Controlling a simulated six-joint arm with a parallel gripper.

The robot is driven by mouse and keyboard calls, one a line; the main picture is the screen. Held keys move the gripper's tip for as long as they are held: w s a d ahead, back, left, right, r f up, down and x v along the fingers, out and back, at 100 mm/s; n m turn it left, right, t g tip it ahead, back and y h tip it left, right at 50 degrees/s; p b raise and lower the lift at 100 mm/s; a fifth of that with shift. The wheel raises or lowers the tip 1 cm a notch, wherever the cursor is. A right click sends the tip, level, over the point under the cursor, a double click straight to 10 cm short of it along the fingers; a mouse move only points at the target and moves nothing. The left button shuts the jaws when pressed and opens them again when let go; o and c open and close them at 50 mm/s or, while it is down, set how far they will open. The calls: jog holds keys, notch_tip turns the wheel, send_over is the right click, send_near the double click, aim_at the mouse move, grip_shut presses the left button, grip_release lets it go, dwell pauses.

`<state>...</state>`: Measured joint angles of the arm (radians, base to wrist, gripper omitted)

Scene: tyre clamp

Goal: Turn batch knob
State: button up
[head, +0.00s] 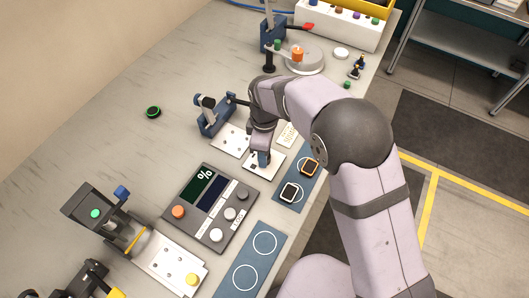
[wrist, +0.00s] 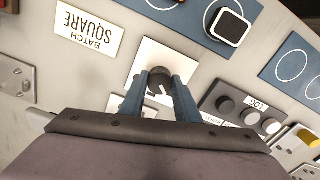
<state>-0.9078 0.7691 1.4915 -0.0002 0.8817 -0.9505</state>
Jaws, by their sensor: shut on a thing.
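The batch knob (wrist: 159,82) is a dark round knob on a white square plate (wrist: 150,50). In the wrist view it sits between the two blue fingers of my gripper (wrist: 160,80), which are shut on it. The fingers hide part of the knob and plate. In the head view my gripper (head: 262,158) points down over the white plate (head: 264,173), and the knob is mostly hidden by it. A label reading "BATCH SQUARE" (wrist: 90,32) lies left of the plate in the wrist view.
A grey control panel (head: 211,208) with several round knobs stands left of the plate in the head view. A blue mat (head: 291,207) with two watch-like pieces lies to its right. A blue clamp fixture (head: 210,118) stands behind.

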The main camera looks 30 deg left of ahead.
jog(key=shift+a+n, duration=0.1)
jog(key=shift+n, duration=0.9)
jog(key=o, duration=1)
jog(key=shift+o, duration=0.2)
jog(key=shift+r, duration=0.1)
jog(key=shift+r+b, duration=1.15)
jog(key=shift+r, duration=2.5)
